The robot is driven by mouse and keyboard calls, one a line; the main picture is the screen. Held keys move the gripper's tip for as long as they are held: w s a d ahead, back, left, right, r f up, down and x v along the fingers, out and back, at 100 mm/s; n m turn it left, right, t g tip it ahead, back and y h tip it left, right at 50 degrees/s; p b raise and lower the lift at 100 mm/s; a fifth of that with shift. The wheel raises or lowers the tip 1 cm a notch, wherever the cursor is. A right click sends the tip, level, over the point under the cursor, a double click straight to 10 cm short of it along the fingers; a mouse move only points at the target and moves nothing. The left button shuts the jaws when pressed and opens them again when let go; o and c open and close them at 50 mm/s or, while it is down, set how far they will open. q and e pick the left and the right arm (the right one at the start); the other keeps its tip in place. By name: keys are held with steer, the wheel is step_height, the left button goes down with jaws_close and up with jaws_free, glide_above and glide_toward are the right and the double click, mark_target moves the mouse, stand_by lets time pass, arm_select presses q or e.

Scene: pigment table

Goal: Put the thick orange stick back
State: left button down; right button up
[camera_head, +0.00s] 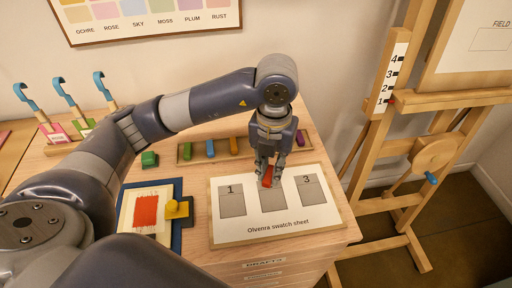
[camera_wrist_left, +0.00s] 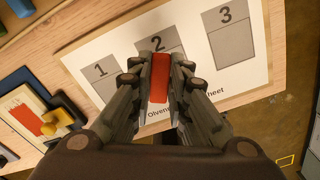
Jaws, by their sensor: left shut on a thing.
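A thick red-orange stick (camera_head: 267,177) is held in my left gripper (camera_head: 267,172), over the middle square of the swatch sheet. In the left wrist view the stick (camera_wrist_left: 160,78) stands between the two fingers of the left gripper (camera_wrist_left: 159,95), which are shut on it. I cannot tell whether its tip touches the paper. A shallow tray (camera_head: 222,149) behind holds a green stick (camera_head: 187,151), a blue stick (camera_head: 210,148), an orange-brown stick (camera_head: 234,146) and a purple stick (camera_head: 300,138). My gripper and wrist hide the tray between the last two. My right gripper is not in view.
The swatch sheet (camera_head: 230,233) lies near the table's right front. To its left are a blue board (camera_head: 177,189) with a red swatch (camera_head: 146,211) and a yellow block (camera_head: 178,209). A green block (camera_head: 149,160) sits left of the tray. An easel (camera_head: 385,150) stands right.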

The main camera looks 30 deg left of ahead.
arm_select(q)
steer(key=n, duration=0.3)
steer(key=w+f+n, duration=0.1)
steer(key=n, duration=0.1)
steer(key=shift+d+b, duration=0.1)
steer(key=shift+b, duration=0.2)
steer(key=shift+n, duration=0.3)
steer(key=w+a+p, duration=0.1)
steer(key=w+a, duration=0.2)
steer(key=w+a+f+p, duration=0.1)
steer(key=w+a, duration=0.3)
steer(key=w+a+p, duration=0.2)
steer(key=w+a, duration=0.1)
steer(key=w, duration=0.1)
steer(key=shift+w+a+f, duration=0.2)
steer(key=shift+w+a, duration=0.05)
steer(key=shift+a, duration=0.05)
steer(key=shift+f+p, duration=0.7)
steer(key=shift+f, duration=1.1)
steer(key=shift+f, duration=0.15)
steer(key=c, duration=1.5)
jaws_free()
steer(key=shift+c, duration=0.2)
